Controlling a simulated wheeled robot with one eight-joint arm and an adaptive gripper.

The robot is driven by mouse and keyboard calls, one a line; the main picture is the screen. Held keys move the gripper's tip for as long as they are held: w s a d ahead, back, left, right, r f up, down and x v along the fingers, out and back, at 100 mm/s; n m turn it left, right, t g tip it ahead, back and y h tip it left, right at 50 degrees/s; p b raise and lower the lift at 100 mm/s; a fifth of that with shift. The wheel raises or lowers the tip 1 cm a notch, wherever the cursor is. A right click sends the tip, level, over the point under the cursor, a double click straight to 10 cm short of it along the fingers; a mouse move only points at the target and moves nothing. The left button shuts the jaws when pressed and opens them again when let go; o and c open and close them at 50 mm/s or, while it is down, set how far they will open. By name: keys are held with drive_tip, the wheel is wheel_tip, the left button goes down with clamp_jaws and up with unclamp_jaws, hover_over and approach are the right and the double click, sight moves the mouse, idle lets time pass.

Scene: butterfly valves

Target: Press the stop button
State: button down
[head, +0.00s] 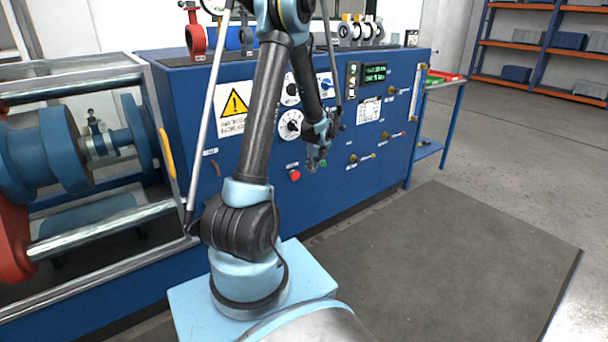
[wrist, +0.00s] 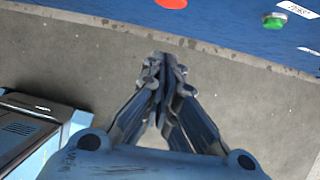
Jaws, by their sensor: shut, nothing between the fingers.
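A round red button (head: 295,175) sits low on the front of the blue panel, with a small label above it that I cannot read. It also shows at the top edge of the wrist view (wrist: 171,3), partly cut off. A green button (wrist: 274,20) is to its right; in the head view, a small green spot (head: 322,163) shows there, close by my gripper. My gripper (head: 316,163) is shut and empty, in front of the panel, to the right of the red button. In the wrist view, its closed fingertips (wrist: 163,62) lie below the red button in the picture, apart from it.
The blue panel (head: 225,175) also carries dials, a yellow warning sign (head: 234,103), a display (head: 375,72) and several small brass valves. A clamp rig with a blue valve (head: 85,150) stands at the left. The grey floor mat (head: 450,260) at the right is clear.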

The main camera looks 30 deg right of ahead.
sight(296, 179)
drive_tip(key=w+f, duration=0.7)
drive_tip(key=f, duration=0.1)
drive_tip(key=shift+w+a+f, duration=0.3)
drive_tip(key=shift+f, duration=0.1)
idle(0.4)
drive_tip(key=shift+w+a, duration=0.1)
drive_tip(key=shift+w, duration=1)
drive_tip(key=s+r, duration=0.8)
drive_tip(key=r, duration=0.1)
drive_tip(key=shift+s+d, duration=0.2)
drive_tip(key=shift+d, duration=0.2)
